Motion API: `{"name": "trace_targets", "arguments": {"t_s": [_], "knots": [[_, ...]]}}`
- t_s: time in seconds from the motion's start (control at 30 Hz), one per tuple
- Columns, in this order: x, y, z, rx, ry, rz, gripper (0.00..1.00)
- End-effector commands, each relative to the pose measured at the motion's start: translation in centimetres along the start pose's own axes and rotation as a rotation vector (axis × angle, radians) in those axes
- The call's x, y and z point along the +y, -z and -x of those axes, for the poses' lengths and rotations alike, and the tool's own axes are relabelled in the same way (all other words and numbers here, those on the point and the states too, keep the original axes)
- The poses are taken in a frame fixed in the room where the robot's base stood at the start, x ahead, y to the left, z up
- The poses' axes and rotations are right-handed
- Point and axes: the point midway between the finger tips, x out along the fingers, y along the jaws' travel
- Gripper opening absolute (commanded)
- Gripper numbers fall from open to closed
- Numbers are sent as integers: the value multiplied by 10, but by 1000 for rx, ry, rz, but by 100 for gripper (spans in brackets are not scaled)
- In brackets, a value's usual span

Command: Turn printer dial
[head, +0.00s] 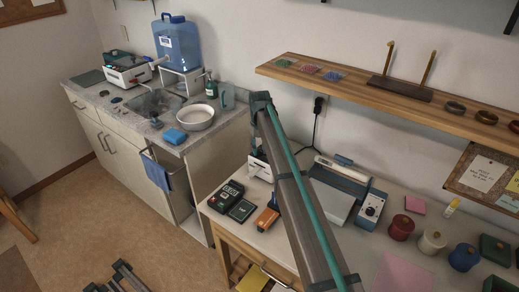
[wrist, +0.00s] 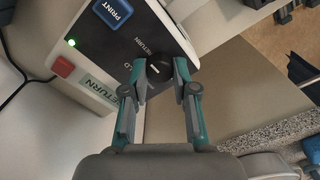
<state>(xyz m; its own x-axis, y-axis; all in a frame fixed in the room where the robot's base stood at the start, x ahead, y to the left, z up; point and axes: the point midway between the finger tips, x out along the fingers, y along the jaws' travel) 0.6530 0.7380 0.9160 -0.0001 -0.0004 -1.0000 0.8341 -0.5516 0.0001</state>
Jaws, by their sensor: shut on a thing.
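In the wrist view the printer (wrist: 122,52) has a white body and a dark front panel with a blue PRINT button (wrist: 112,12). Its black dial (wrist: 158,72) with a white pointer mark sits at the panel's edge. My gripper (wrist: 160,68) is shut on the dial, one teal-and-grey finger on each side. Labels beside the dial read RETURN and, partly covered, "LD". A red button (wrist: 62,66) and a lit green light (wrist: 71,43) are to the left. In the head view my arm hides the gripper and the dial.
On the worktable (head: 236,228) are a black card-reader-like device (head: 227,194), an orange item (head: 267,218) and a blue-grey machine (head: 371,210) with its own knob. A wooden shelf (head: 350,87) overhangs the table.

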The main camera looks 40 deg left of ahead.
Motion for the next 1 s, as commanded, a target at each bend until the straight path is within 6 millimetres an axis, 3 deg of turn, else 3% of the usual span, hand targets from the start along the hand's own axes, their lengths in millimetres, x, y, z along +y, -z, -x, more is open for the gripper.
{"name": "trace_targets", "arguments": {"t_s": [0.17, 0.2, 0.37, 0.73, 1.0], "knots": [[0, 0, 0, 1, 0, -1, 0], [0, 0, 0, 1, 0, -1, 29], [0, 0, 0, 1, 0, -1, 53], [0, 0, 4, 1, 0, 0, 53], [0, 1, 41, 3, 0, 0, 53]]}}
